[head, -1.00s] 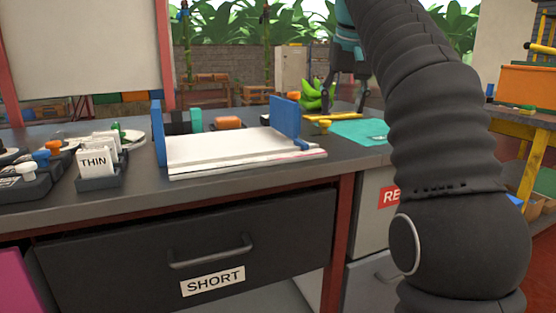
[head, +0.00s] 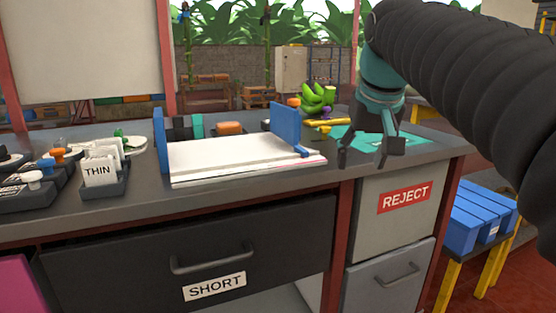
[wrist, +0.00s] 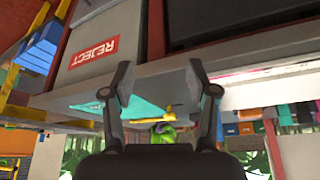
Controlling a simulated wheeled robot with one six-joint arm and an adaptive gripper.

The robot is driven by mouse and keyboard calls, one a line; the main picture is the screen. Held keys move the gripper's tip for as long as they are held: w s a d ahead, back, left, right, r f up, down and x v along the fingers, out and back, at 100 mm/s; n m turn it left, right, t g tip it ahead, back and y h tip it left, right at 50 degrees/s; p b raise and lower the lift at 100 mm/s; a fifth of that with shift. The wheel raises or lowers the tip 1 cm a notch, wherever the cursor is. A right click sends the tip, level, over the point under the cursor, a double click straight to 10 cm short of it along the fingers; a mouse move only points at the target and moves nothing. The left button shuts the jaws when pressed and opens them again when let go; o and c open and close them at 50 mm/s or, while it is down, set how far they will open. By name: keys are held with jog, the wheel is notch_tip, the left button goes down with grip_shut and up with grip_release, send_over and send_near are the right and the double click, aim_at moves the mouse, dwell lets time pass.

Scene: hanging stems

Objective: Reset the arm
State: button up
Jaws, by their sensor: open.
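My gripper (head: 372,158) hangs at the front right of the bench top, fingers pointing down, in the head view. In the wrist view its two fingers (wrist: 160,88) stand wide apart with nothing between them. My arm comes in from the upper right. Behind and around the gripper lies a teal mat (head: 425,140), partly hidden by it.
The bench (head: 240,200) carries a white board with blue end plates (head: 285,125) left of the gripper. A green bunch (head: 318,98) and a yellow tool (head: 328,122) lie behind. A drawer labelled REJECT (head: 390,225) is below. Blue crates (head: 470,215) stand right.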

jog(key=s+f+p, duration=0.1)
jog(key=s+f, duration=0.8)
jog(key=f, duration=0.2)
jog(key=s+d+f+p, duration=0.1)
jog(key=s+f, duration=0.8)
jog(key=f, duration=0.3)
jog(key=shift+s+f+t, duration=0.25)
jog(key=shift+s+t, duration=0.05)
jog(key=shift+s, duration=0.05)
